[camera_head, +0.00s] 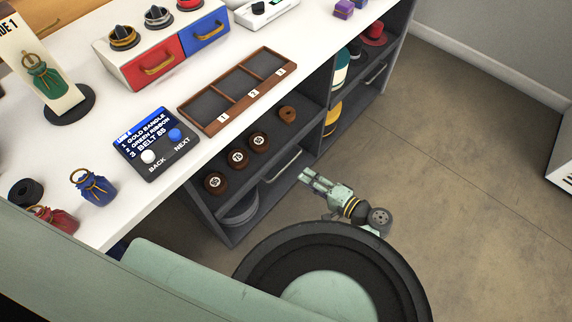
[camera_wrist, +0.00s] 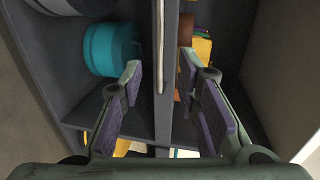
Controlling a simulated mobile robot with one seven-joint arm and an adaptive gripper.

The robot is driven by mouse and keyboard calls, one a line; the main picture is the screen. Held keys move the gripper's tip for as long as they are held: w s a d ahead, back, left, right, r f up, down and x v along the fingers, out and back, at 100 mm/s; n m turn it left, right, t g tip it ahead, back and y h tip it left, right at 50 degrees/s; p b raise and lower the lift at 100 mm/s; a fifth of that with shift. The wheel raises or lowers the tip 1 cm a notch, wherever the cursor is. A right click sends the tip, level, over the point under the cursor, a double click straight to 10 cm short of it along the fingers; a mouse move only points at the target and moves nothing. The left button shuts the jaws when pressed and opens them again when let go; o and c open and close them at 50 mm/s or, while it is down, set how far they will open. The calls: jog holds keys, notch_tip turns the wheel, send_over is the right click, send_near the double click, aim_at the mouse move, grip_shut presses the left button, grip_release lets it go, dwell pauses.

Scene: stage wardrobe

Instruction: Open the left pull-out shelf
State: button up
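The left pull-out shelf (camera_head: 258,180) is a dark grey board under the white counter, with several round brown numbered belts on it. Its pale bar handle (camera_head: 283,166) runs along the front edge. My gripper (camera_head: 304,175) is in front of this handle, near its right end. In the wrist view the pale handle (camera_wrist: 159,45) runs upright between the two purple-padded fingers of my gripper (camera_wrist: 160,80). The fingers are spread, with a gap on each side of the bar. Whether the bar lies between the pads or just beyond the tips is unclear.
A right shelf bay (camera_head: 350,105) with its own handle (camera_head: 375,73) adjoins. Grey round items (camera_head: 240,208) lie below the left shelf. A teal roll (camera_wrist: 112,48) shows in the wrist view. The floor (camera_head: 450,180) in front and to the right is clear.

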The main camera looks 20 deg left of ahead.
aim_at(286, 165)
jog(key=p+x, duration=0.1)
jog(key=x, duration=0.9)
jog(key=shift+c, duration=0.5)
grip_shut()
